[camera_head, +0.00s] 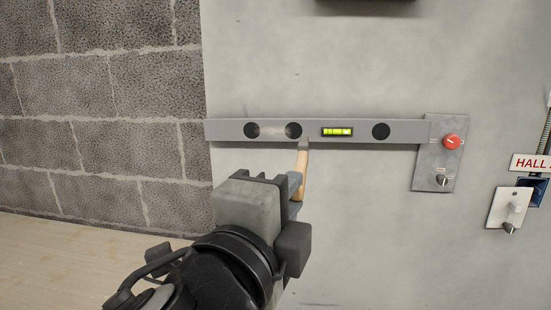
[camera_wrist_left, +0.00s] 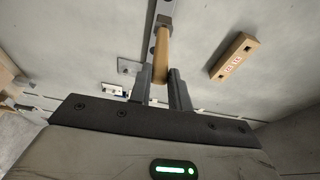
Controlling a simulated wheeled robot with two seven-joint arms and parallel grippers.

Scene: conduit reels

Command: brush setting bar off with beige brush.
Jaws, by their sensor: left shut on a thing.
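The setting bar (camera_head: 402,131) is a long grey level with round dark holes and a yellow-green vial, lying level against the pale wall panel. A paler, brownish smear (camera_head: 272,131) shows on it between the two left holes. My left gripper (camera_head: 297,186) is below the bar, shut on the beige brush (camera_head: 301,164). The brush's grey head points up at the bar's lower edge, just right of the second hole; I cannot tell if it touches. In the left wrist view the beige handle (camera_wrist_left: 162,55) stands between the fingers, with the bar behind it. My right gripper is not seen.
A metal plate with a red button (camera_head: 451,142) and a switch sits at the bar's right end. A second switch plate (camera_head: 508,208) and a sign (camera_head: 532,163) are farther right. A block wall (camera_head: 95,130) is at left. A wooden block (camera_wrist_left: 233,56) shows in the wrist view.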

